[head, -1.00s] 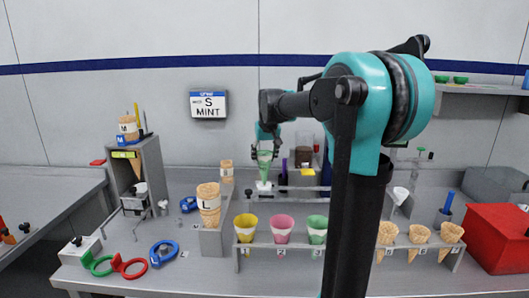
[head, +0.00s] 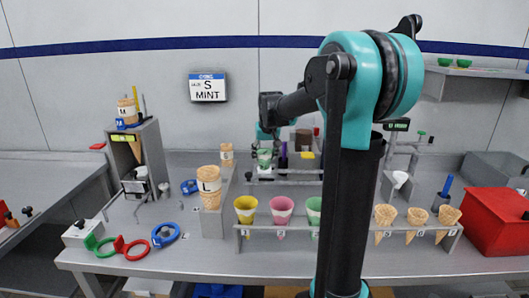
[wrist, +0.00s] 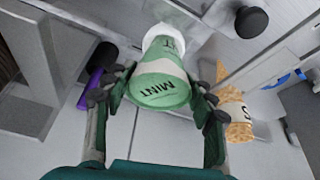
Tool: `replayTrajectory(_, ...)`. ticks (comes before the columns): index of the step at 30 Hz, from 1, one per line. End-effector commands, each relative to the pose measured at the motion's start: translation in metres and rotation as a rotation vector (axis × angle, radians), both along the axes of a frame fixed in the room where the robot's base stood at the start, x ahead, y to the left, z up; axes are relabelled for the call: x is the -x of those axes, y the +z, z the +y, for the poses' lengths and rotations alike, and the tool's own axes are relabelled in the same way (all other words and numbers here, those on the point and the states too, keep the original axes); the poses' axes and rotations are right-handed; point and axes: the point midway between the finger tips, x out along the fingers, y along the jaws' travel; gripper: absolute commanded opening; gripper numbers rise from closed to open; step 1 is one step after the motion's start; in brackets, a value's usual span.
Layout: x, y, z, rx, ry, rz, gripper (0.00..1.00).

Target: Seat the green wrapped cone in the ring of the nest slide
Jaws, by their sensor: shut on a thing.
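The green wrapped cone (wrist: 160,88), marked MINT, is between the two fingers of my gripper (wrist: 152,98) in the wrist view. Its wide end faces the camera and its narrow end points away into a white round piece (wrist: 164,42). I cannot tell whether it is seated there or only in front of it. In the head view the cone (head: 264,158) is small, under my gripper (head: 265,148), above the back of the bench. The ring of the nest slide is not clearly made out. My gripper is shut on the cone.
A front rack (head: 345,232) holds yellow (head: 245,207), pink (head: 282,206) and green (head: 314,207) wrappers and several plain cones. A waffle cone marked S (wrist: 238,115) stands close right of my fingers. A purple handle (wrist: 97,88) is close left. A wall sign (head: 208,88) reads S MINT.

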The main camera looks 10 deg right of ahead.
Motion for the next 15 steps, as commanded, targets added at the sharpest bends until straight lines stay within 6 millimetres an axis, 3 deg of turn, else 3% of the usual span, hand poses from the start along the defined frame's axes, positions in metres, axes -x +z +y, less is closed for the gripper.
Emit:
replayTrajectory(11,0.0000,-0.0025,0.0000,0.000,0.000,0.000,0.41)
replayTrajectory(12,0.0000,-0.0025,0.0000,0.000,0.000,0.000,0.57)
replayTrajectory(15,0.0000,-0.0025,0.0000,0.000,0.000,0.000,0.69)
